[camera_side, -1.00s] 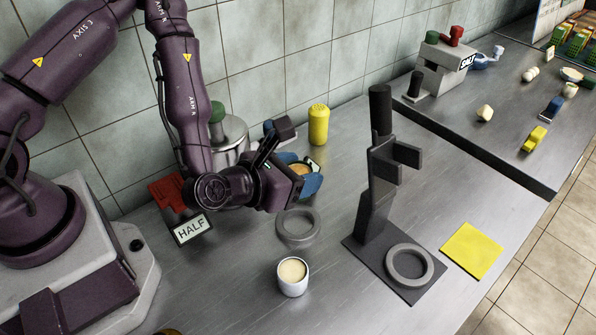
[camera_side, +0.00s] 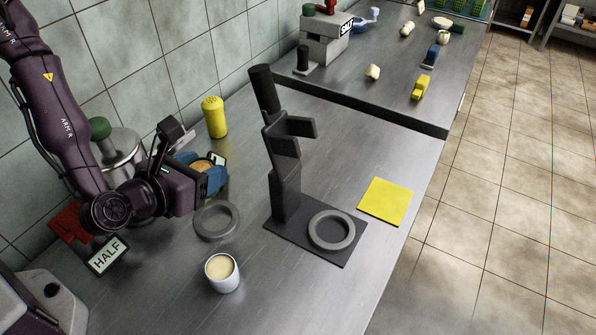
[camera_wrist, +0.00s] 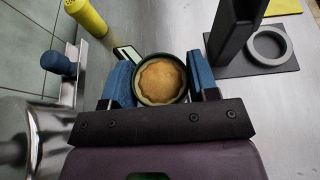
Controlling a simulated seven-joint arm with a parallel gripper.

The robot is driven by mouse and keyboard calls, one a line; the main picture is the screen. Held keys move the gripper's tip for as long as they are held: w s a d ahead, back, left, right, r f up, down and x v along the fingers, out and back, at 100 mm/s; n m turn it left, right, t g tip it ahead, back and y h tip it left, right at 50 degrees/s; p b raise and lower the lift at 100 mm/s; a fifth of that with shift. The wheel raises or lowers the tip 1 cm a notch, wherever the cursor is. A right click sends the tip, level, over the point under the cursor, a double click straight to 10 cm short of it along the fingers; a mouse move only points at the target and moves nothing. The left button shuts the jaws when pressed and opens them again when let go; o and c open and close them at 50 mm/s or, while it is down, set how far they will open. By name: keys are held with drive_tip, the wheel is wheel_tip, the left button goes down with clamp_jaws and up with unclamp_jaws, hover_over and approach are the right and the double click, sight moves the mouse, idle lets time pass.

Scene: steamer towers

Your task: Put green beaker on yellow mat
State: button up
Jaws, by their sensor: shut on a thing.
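My gripper (camera_side: 203,176) is at the left of the bench, its blue fingers closed around a round beaker. In the wrist view the beaker (camera_wrist: 161,98) shows a dark greenish rim and tan, crusty contents between the two blue fingers (camera_wrist: 160,82). In the side view the fingers hide most of its wall. The yellow mat (camera_side: 386,201) lies flat and bare near the bench's right edge, well to the right of my gripper. A corner of the mat (camera_wrist: 284,6) shows at the top right of the wrist view.
A dark upright stand (camera_side: 285,185) with a grey ring (camera_side: 332,230) on its base is between my gripper and the mat. A loose grey ring (camera_side: 216,222), a white cup (camera_side: 222,273), a yellow shaker (camera_side: 214,117) and a HALF sign (camera_side: 107,256) are nearby.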

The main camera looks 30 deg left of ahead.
drive_tip(key=shift+m+h, duration=0.8)
drive_tip(key=shift+h, duration=0.1)
drive_tip(key=d+f, duration=0.1)
drive_tip(key=d, duration=0.2)
drive_tip(key=w+d+f, duration=0.1)
drive_tip(key=d+f, duration=0.1)
drive_tip(key=w+d+f, duration=0.1)
drive_tip(key=d, duration=0.2)
drive_tip(key=shift+d+f, duration=0.3)
drive_tip(key=shift+m+h, duration=0.5)
drive_tip(key=shift+h, duration=0.1)
drive_tip(key=d, duration=0.2)
drive_tip(key=d+f, duration=0.1)
drive_tip(key=d, duration=0.3)
drive_tip(key=shift+w+d+f, duration=0.3)
drive_tip(key=shift+d+f, duration=0.1)
drive_tip(key=shift+w+f+n+y, duration=0.15)
drive_tip(key=shift+w+n+y, duration=0.15)
drive_tip(key=shift+n+y, duration=0.3)
drive_tip(key=shift+w+f+n+y, duration=0.15)
drive_tip(key=shift+w+n+y, duration=0.15)
drive_tip(key=shift+n+y, duration=0.3)
drive_tip(key=shift+w+a+y, duration=0.15)
drive_tip(key=shift+a+y, duration=0.1)
drive_tip(key=shift+y, duration=0.15)
drive_tip(key=shift+a, duration=0.1)
